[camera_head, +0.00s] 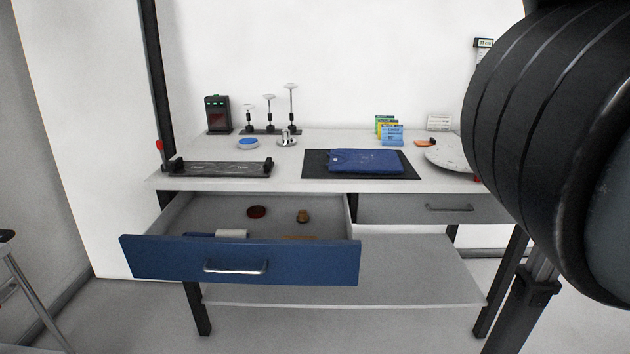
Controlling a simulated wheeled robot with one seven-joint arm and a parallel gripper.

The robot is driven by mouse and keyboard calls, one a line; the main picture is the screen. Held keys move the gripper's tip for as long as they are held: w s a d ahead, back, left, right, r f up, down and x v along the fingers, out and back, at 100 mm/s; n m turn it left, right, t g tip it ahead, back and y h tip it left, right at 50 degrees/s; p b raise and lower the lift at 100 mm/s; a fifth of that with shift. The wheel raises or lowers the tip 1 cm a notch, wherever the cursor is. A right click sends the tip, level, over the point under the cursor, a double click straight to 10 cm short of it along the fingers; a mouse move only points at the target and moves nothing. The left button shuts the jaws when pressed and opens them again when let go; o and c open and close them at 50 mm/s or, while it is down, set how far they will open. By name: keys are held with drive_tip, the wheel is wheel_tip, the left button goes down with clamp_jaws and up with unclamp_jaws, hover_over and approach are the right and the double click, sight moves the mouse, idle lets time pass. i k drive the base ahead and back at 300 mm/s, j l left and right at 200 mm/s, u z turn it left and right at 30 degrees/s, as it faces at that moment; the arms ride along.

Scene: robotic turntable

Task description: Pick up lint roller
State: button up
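A lint roller lies inside the open drawer, near its front panel. Its white roll (231,234) shows, and a blue part that looks like its handle (199,235) lies to the left of it. The front panel hides the lower side of both. The blue-fronted drawer (240,260) is pulled out at the left of the workbench. My gripper is not in view. A large black rounded part of my arm fills the right side of the picture.
The drawer also holds a dark red round item (257,212), a small brown item (303,216) and an orange-brown item (300,238). A grey drawer (430,208) at the right is closed. On the benchtop are a folded blue cloth (365,161) and a round turntable (447,158).

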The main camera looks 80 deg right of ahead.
sight(219, 234)
drive_tip(key=z, duration=1.85)
drive_tip(key=j+u, duration=0.4)
drive_tip(key=k+j+u, duration=0.1)
drive_tip(key=j+u, duration=0.3)
drive_tip(key=i+j+u, duration=0.1)
drive_tip(key=j+u, duration=0.35)
drive_tip(key=j, duration=0.1)
